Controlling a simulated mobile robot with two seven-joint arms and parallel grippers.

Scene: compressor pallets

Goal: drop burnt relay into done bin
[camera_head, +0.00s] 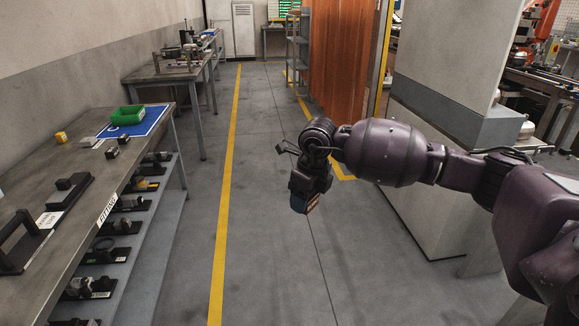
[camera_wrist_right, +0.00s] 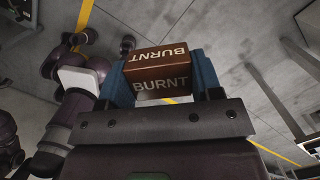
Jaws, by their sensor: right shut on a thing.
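My right gripper (camera_head: 305,200) hangs over the open floor in the middle of the head view, well right of the workbench. In the right wrist view it is shut on the burnt relay (camera_wrist_right: 158,76), a brown block lettered "BURNT" between blue fingers. In the head view only a small brownish part of the relay (camera_head: 312,203) shows at the fingertips. A green open bin (camera_head: 128,117) stands on a blue mat (camera_head: 149,123) at the far end of the left workbench; I cannot read a "done" label on it. My left gripper is not in view.
The workbench (camera_head: 92,192) holds a yellow block (camera_head: 61,137), small dark parts and black fixtures, with loaded shelves below. A second table (camera_head: 165,72) stands behind it. A pale pillar (camera_head: 450,60) is at right. The floor between is clear.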

